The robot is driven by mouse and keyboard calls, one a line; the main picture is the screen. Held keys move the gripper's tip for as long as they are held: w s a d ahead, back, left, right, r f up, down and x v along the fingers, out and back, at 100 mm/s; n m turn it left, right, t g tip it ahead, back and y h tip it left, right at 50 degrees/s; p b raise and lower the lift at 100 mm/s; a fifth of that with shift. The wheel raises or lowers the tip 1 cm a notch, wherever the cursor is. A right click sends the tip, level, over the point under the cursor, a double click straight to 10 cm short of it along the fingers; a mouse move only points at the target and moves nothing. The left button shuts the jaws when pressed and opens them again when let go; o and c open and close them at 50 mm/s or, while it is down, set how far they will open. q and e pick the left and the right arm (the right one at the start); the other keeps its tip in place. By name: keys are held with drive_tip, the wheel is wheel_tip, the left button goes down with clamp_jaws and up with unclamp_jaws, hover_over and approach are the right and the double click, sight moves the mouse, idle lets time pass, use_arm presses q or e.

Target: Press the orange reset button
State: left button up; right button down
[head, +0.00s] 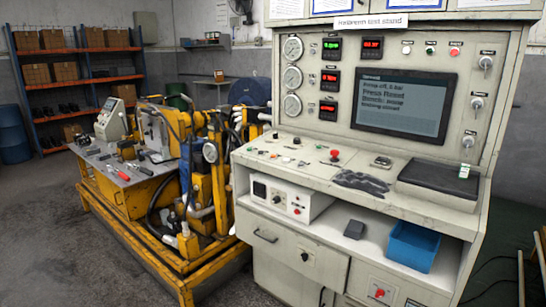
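A hydraulic test stand (390,25) fills the right half of the head view. Its upper panel has a row of small round buttons: a whitish one (407,50), a green one (431,51) and a red or orange-red one (455,51). Their labels are too small to read, so I cannot tell for sure which is the orange reset button. The screen (405,105) shows text that includes "Press Reset". A red mushroom button (334,153) stands on the sloping desk. Neither of my grippers is in view.
Dark gloves (360,181) and a black tray (440,178) lie on the desk. A blue bin (413,247) sits on the shelf below. A yellow machine frame (190,250) stands close on the left. Open floor (50,240) lies at far left.

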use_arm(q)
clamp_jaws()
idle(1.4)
